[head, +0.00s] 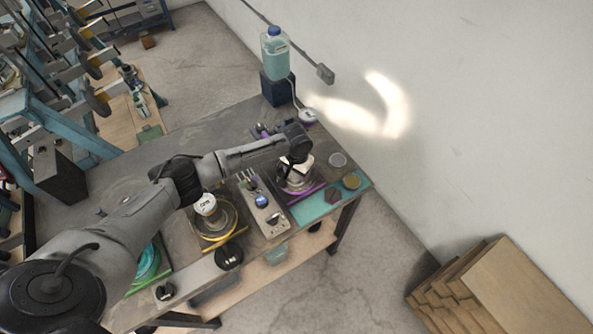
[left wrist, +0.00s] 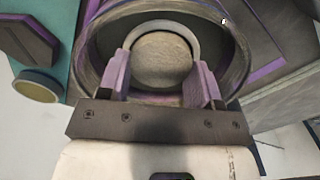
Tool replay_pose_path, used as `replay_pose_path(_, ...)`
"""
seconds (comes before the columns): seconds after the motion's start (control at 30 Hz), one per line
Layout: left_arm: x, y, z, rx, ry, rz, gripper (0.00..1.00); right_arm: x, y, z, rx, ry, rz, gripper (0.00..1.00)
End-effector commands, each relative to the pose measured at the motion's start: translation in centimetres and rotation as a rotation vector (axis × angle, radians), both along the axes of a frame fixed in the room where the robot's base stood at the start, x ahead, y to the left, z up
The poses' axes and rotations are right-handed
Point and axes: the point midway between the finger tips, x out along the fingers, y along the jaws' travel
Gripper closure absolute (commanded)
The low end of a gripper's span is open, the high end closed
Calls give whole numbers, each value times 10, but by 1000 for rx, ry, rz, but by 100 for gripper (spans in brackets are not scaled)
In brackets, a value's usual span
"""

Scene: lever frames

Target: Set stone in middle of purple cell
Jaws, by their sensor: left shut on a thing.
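My left gripper (head: 297,168) reaches over the purple cell (head: 284,186), a round dish with a purple strip, at the right part of the bench. In the left wrist view, the gripper (left wrist: 161,78) has its purplish fingers shut on the stone (left wrist: 162,62), a round grey-tan piece with a paler rim. The cell's round wall (left wrist: 91,62) surrounds the stone and fingertips in that view. I cannot tell whether the stone touches the cell floor. In the head view the stone is mostly hidden by the gripper. My right gripper is not in view.
A control box (head: 262,205) stands left of the purple cell, then a yellow-edged cell (head: 213,232) and a green one (head: 146,266). A teal mat (head: 312,209) at right bears a dark hexagonal piece (head: 333,195) and a gold disc (head: 351,182). A bottle (head: 275,55) stands behind.

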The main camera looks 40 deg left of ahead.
Motion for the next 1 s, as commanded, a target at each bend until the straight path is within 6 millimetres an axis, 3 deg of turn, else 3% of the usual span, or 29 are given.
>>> replay_pose_path(0.07, -3, 2, -8, 5, 6, 0, 66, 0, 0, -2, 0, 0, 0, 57)
replay_pose_path(0.1, -3, 2, -8, 5, 6, 0, 40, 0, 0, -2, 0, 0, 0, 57)
replay_pose_path(0.4, -4, 3, -10, 8, 7, -1, 12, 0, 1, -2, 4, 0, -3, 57)
replay_pose_path(0.73, -3, 5, 0, 10, 5, -2, 12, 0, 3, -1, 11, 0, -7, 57)
replay_pose_path(1.0, -1, 1, 57, 3, -3, -1, 12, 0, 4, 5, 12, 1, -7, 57)
